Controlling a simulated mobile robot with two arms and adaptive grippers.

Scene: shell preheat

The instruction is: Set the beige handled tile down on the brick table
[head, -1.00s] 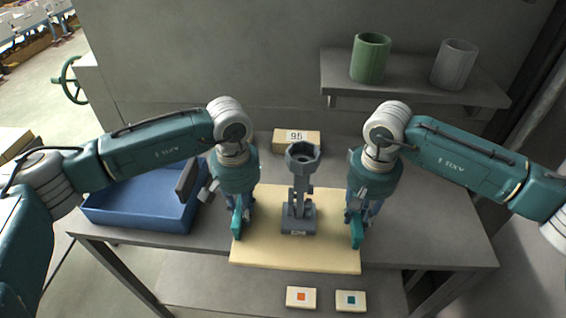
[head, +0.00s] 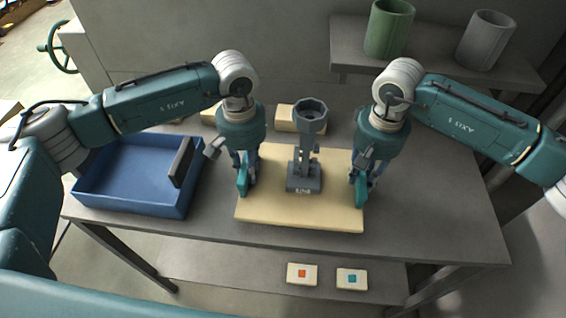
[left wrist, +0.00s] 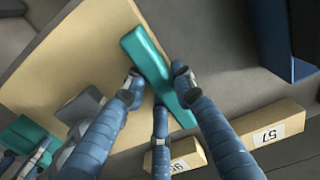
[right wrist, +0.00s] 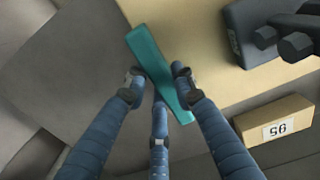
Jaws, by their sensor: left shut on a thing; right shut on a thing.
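The beige tile (head: 275,212) lies level over the front middle of the grey table (head: 440,205). A teal handle stands at each end. My left gripper (head: 244,183) is shut on the left handle, which shows between its fingers in the left wrist view (left wrist: 148,58). My right gripper (head: 361,185) is shut on the right handle, seen in the right wrist view (right wrist: 152,60). I cannot tell whether the tile's underside touches the table.
A blue tray (head: 128,203) stands left of the tile. A numbered beige brick (head: 288,119) lies behind the stand; another brick (left wrist: 272,126) lies behind and left. Green (head: 388,30) and grey (head: 485,40) cylinders stand on a shelf. Two marked small blocks (head: 302,283) lie lower in front.

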